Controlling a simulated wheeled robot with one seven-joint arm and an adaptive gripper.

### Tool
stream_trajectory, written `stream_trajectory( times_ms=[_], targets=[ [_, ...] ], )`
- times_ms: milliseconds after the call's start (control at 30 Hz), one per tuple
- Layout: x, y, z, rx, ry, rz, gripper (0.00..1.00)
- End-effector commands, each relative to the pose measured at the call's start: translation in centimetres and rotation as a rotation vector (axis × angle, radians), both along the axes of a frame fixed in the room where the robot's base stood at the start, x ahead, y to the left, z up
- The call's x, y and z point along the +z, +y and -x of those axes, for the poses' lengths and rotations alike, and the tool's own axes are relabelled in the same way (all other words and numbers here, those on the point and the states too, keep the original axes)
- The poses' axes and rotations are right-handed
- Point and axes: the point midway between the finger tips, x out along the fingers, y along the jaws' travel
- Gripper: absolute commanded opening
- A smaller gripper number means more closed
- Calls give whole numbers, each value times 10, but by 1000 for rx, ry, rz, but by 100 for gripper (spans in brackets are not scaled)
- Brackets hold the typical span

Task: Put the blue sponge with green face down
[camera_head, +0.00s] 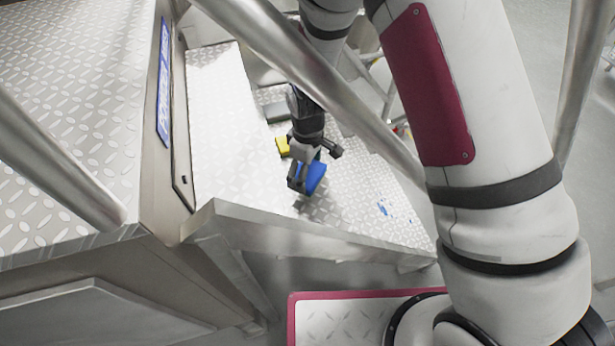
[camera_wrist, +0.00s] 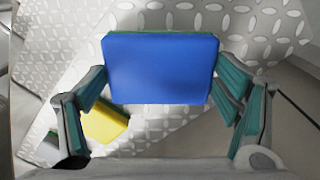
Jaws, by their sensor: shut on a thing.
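The blue sponge (camera_wrist: 160,68) fills the middle of the wrist view, its broad blue face toward the camera and a thin green edge along its top. It also shows in the head view (camera_head: 314,178), tilted, just above the metal tread plate (camera_head: 235,150). My gripper (camera_wrist: 160,85) has one finger at each side of the sponge and is shut on it; it also shows in the head view (camera_head: 306,172). Most of the green face is hidden. I cannot tell whether the sponge touches the plate.
A yellow sponge (camera_head: 282,146) lies on the plate behind my gripper; it also shows in the wrist view (camera_wrist: 104,122). A dark grey block (camera_head: 277,112) lies farther back. Blue specks (camera_head: 384,208) mark the plate at right. Metal rails (camera_head: 290,55) cross above it.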

Motion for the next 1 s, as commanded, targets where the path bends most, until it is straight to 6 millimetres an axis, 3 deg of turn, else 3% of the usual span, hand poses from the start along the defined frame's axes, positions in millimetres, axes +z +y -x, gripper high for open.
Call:
stream_trajectory(
  times_ms=[300,700,733,800,1000],
  targets=[
    [-37,0,0,0,3,1,63],
    [-41,0,1,-1,0,0,63],
    [-41,0,1,-1,0,0,87],
    [-40,0,1,-1,0,0,100],
    [-40,0,1,-1,0,0,100]
  ],
)
